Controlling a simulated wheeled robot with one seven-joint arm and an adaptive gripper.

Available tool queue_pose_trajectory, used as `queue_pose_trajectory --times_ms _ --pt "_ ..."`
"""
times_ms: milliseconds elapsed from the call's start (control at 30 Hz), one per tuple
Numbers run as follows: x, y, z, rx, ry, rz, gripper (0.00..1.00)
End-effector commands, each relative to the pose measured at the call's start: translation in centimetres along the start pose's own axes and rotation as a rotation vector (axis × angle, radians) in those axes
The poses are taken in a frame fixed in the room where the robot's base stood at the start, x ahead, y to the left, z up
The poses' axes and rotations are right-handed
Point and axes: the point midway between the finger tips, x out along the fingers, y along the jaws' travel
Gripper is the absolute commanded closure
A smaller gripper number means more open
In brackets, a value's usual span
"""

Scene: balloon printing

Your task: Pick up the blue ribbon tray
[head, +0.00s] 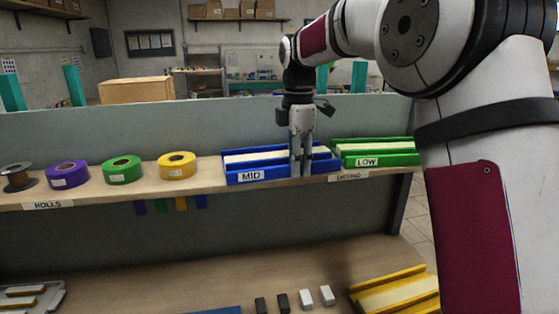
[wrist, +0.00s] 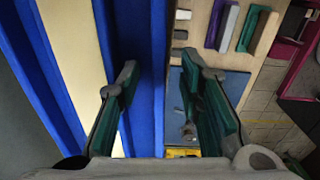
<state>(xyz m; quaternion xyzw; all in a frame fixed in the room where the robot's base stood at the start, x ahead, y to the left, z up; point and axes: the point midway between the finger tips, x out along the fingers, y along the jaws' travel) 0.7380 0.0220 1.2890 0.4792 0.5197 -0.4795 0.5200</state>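The blue tray (head: 280,173), labelled MID, sits on the upper shelf with cream strips inside. It runs along the left half of the wrist view (wrist: 154,110). My gripper (head: 300,172) points down at the right part of the tray's front side. In the wrist view my gripper (wrist: 158,64) is open, with one finger over the tray's inside and the other beyond its front wall. The wall lies between the fingers, and nothing is visibly clamped. Whether a finger touches the wall is hard to tell.
A green tray (head: 378,160) labelled LOW stands close to the right of the blue one. Yellow (head: 177,165), green (head: 122,169) and purple (head: 68,174) rolls sit to the left. A yellow tray (head: 400,292) and small blocks lie on the lower surface.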

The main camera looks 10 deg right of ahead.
Motion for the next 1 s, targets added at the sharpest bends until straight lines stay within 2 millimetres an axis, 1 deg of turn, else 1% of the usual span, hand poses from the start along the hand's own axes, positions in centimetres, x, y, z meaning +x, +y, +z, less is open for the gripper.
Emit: queue_pose_trajectory --times_ms 67,100,167,200,233,600,733,867,1000 --pt "0.0 0.0 0.0 0.000 0.000 0.000 0.67" --pt "0.0 0.0 0.0 0.000 0.000 0.000 0.71" --pt "0.0 0.0 0.0 0.000 0.000 0.000 0.85" --pt "0.0 0.0 0.0 0.000 0.000 0.000 0.94" --pt "0.0 0.0 0.0 0.000 0.000 0.000 1.00" --pt "-0.1 0.1 0.0 0.000 0.000 0.002 1.00" --pt "-0.4 0.1 0.0 0.000 0.000 0.004 1.00" --pt "-1.3 0.2 0.0 0.001 0.000 0.004 1.00" --pt "-2.8 0.3 0.0 0.000 0.000 0.005 1.00"
